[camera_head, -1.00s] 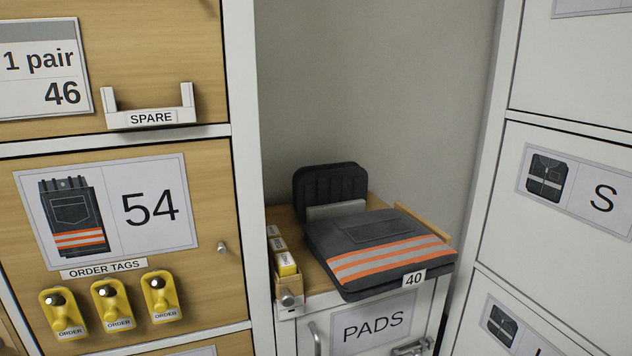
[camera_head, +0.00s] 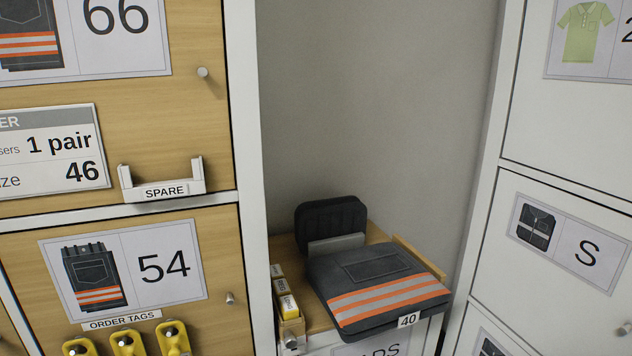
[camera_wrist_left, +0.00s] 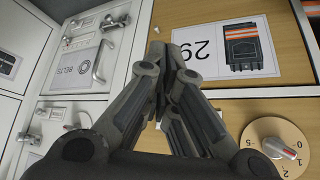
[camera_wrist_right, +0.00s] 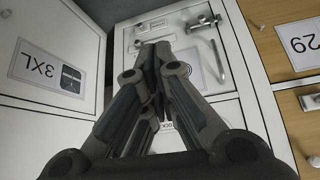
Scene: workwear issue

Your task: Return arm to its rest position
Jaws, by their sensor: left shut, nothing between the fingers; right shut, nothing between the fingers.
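My left gripper (camera_wrist_left: 159,50) is shut and empty in the left wrist view. It is in front of white lockers and a wooden door with a 29 label (camera_wrist_left: 225,50). My right gripper (camera_wrist_right: 156,48) is shut and empty in the right wrist view, in front of a white locker door (camera_wrist_right: 195,60). Neither gripper shows in the head view. Folded dark trousers (camera_head: 372,280) with orange and silver stripes and a 40 tag lie on the shelf, in front of an upright dark pad (camera_head: 331,217).
Wooden doors with a 54 label (camera_head: 125,270) and an empty SPARE holder (camera_head: 163,190) stand at left. Yellow order tags (camera_head: 127,342) hang below. White lockers with an S label (camera_head: 571,243) stand at right. A dial (camera_wrist_left: 272,148) is near my left gripper.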

